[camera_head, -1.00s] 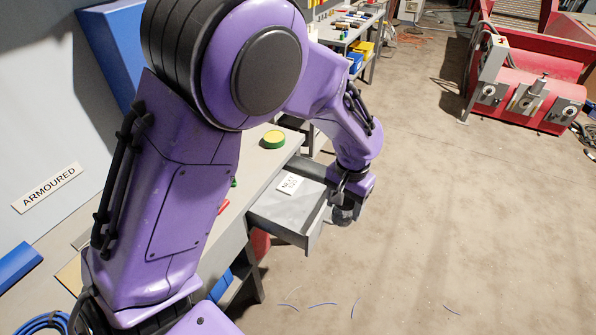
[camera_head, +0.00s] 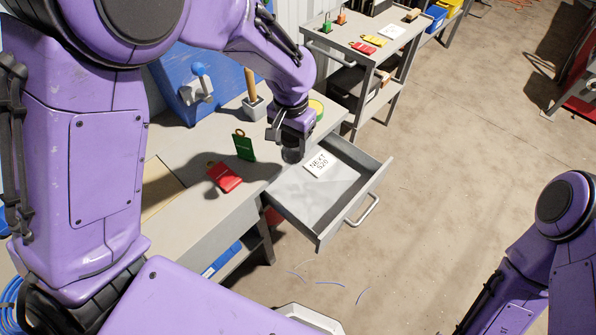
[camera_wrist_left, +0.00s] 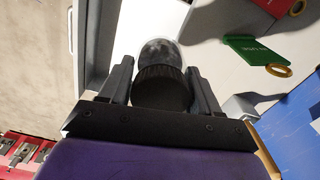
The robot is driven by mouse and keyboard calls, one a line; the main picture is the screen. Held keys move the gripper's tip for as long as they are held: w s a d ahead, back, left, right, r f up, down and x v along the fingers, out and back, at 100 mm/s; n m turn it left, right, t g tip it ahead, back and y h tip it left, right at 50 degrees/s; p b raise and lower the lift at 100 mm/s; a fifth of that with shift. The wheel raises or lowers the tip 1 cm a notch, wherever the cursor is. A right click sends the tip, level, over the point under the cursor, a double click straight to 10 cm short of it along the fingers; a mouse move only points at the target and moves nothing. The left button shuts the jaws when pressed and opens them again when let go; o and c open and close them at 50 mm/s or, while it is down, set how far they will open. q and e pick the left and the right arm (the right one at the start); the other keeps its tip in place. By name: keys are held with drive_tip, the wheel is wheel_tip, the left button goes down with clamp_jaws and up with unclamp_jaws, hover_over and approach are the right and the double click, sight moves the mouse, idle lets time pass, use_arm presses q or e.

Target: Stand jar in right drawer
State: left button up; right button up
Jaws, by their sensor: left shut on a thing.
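My left gripper (camera_head: 291,138) is shut on a dark jar (camera_head: 293,154), holding it near the inner end of the open drawer, by the bench edge. In the left wrist view the jar (camera_wrist_left: 160,78) sits between the two fingers, with a dark ridged band and a greyer, glassy end. The grey drawer (camera_head: 338,215) is pulled out from the bench, with its handle toward the open floor. A white card marked "NEXT" (camera_head: 320,164) lies in it. I cannot tell whether the jar touches anything below. My right arm shows at lower right, its gripper out of view.
A red tag (camera_head: 225,178) and a green tag (camera_head: 244,146) are on the bench left of the gripper. A green-yellow roll (camera_head: 317,106) lies just behind it. Most of the drawer floor is clear.

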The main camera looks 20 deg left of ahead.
use_arm(q)
drive_tip(key=s+d+f+n+b, duration=0.1)
drive_tip(key=d+f+n+b, duration=0.1)
drive_tip(key=f+n, duration=0.5)
drive_tip(key=s+d+f+n+b, duration=0.1)
drive_tip(key=f+n, duration=0.6)
drive_tip(key=n, duration=0.9)
drive_tip(key=s+d+f+n+b, duration=0.1)
drive_tip(key=d+f+n+b, duration=0.1)
drive_tip(key=f+n, duration=0.6)
drive_tip(key=shift+s+d+n+b, duration=0.1)
drive_tip(key=shift+d+n+b, duration=0.1)
drive_tip(key=shift+n, duration=0.55)
drive_tip(key=shift+s+d+n+b, duration=0.1)
drive_tip(key=shift+s+d+n, duration=0.05)
drive_tip(key=shift+n, duration=0.65)
drive_tip(key=shift+s+d+n+b, duration=0.1)
drive_tip(key=shift+d+n, duration=0.1)
drive_tip(key=shift+n, duration=0.55)
drive_tip(key=shift+f, duration=0.15)
drive_tip(key=o, duration=1.2)
drive_tip(key=shift+o, duration=0.2)
wheel_tip(320, 180, up, 12)
drive_tip(key=shift+r+p, duration=0.2)
drive_tip(key=shift+p, duration=0.25)
